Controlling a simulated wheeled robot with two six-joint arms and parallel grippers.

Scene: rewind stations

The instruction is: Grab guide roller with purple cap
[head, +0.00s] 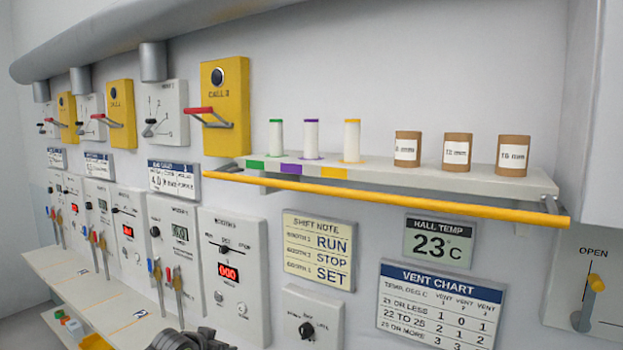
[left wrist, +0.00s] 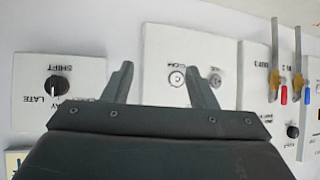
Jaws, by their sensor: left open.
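The guide roller with the purple cap (head: 311,139) stands upright on the wall shelf (head: 400,180), above a purple mark on the shelf's front. It is white, between a green-capped roller (head: 276,138) on its left and a yellow-capped roller (head: 352,141) on its right. My left gripper (left wrist: 160,78) is open and empty in the left wrist view, its two fingers apart in front of white wall panels. Dark parts of my arm show at the bottom edge of the head view, well below the shelf. The rollers are not in the left wrist view. My right gripper is not in view.
A yellow rail (head: 380,196) runs along the shelf's front, below the rollers. Several brown labelled cores, one marked 12 mm (head: 457,150), stand to the right. A yellow call box (head: 226,105) with a red-handled lever is left of the shelf. A knob panel (left wrist: 62,88) shows in the left wrist view.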

